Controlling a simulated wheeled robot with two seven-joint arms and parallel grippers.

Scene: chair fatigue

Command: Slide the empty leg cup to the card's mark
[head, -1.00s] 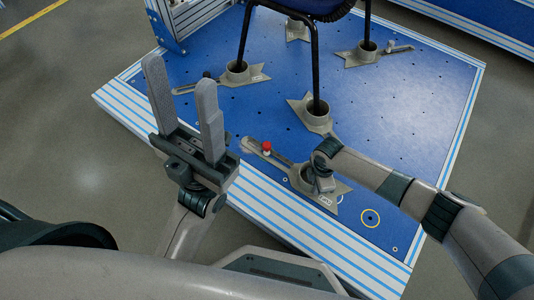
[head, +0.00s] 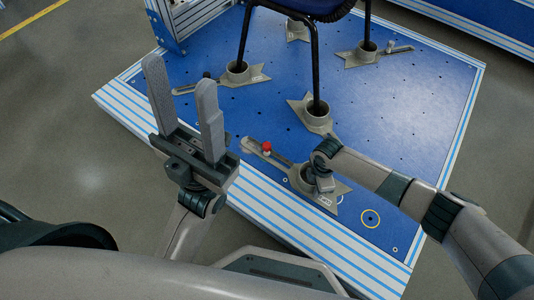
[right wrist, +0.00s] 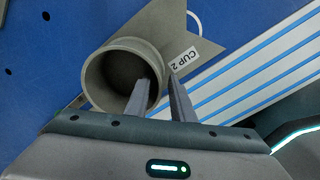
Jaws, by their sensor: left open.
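The empty leg cup (head: 300,181) is a grey ring on a pointed plate near the platform's front edge; my right arm partly covers it in the head view. In the right wrist view the cup (right wrist: 95,82) is hollow, with a "CUP 2" label on its plate. My right gripper (right wrist: 158,80) has one finger inside the cup and the other outside, with the rim between them; whether they press on the wall is unclear. My left gripper (head: 182,100) is open and empty, left of the platform's middle. I cannot make out the card.
A slotted arm with a red knob (head: 266,147) extends from the empty cup's plate. Other cups, such as the nearest one (head: 317,115), hold the black chair legs.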

